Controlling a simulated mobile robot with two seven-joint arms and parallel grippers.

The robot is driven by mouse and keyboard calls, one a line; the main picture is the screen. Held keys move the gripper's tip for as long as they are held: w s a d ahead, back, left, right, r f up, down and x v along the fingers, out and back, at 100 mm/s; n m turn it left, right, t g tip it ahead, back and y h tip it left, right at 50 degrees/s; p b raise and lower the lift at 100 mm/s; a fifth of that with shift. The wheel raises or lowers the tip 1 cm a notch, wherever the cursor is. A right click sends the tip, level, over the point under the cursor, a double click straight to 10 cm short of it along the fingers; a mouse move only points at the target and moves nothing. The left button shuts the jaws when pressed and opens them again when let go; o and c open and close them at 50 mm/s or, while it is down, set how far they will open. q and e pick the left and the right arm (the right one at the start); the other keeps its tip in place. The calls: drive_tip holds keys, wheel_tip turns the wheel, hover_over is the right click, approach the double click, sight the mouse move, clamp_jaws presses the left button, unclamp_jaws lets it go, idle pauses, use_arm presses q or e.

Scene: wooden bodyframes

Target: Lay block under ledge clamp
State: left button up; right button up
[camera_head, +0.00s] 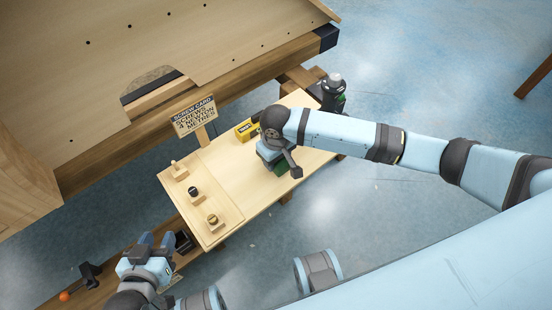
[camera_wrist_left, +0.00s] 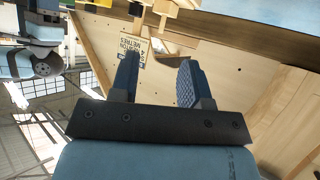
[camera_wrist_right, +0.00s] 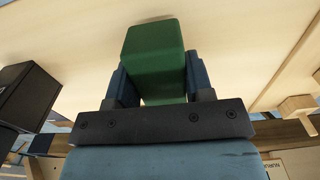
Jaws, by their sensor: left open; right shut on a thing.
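A green block (camera_wrist_right: 155,55) is between the two fingers of my right gripper (camera_wrist_right: 155,85), which is shut on it. In the head view the green block (camera_head: 283,169) shows only partly below my right gripper (camera_head: 276,158), over the right part of the light wooden table (camera_head: 228,185). I cannot tell whether it touches the table. My left gripper (camera_head: 158,241) is open and empty, left of the table's near corner; its parted fingers (camera_wrist_left: 158,80) show in the left wrist view. A black clamp-like piece with an orange knob (camera_head: 65,296) is at lower left; I cannot tell whether it is the ledge clamp.
A dark bottle-like object (camera_head: 333,92) is beyond the right end. A large wooden frame (camera_head: 120,75) overhangs the back.

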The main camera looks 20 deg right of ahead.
wheel_tip(320, 180, up, 18)
drive_tip(key=p, duration=0.4)
drive_tip(key=w+d+r+m, duration=0.4)
drive_tip(key=w+d+r, duration=0.5)
drive_tip(key=w+d, duration=0.1)
use_arm(q)
wheel_tip(320, 180, up, 17)
drive_tip(key=s+a+p, duration=0.1)
drive_tip(key=a+p, duration=0.1)
drive_tip(key=p, duration=2.1)
drive_tip(key=shift+s+a+g+y, duration=0.2)
drive_tip(key=shift+s+g+y, duration=0.15)
drive_tip(key=shift+g+y, duration=0.05)
use_arm(e)
drive_tip(key=s+r, duration=0.5)
drive_tip(key=r, duration=0.4)
drive_tip(key=s+r, duration=0.6)
drive_tip(key=r, duration=0.3)
drive_tip(key=shift+a+r, duration=0.2)
drive_tip(key=shift+a, duration=0.1)
use_arm(q)
drive_tip(key=shift+d, duration=0.15)
use_arm(e)
drive_tip(key=shift+w+d, duration=0.1)
use_arm(q)
drive_tip(key=shift+s, duration=0.1)
use_arm(e)
drive_tip(key=shift+w+a, duration=0.1)
drive_tip(key=shift+a, duration=0.1)
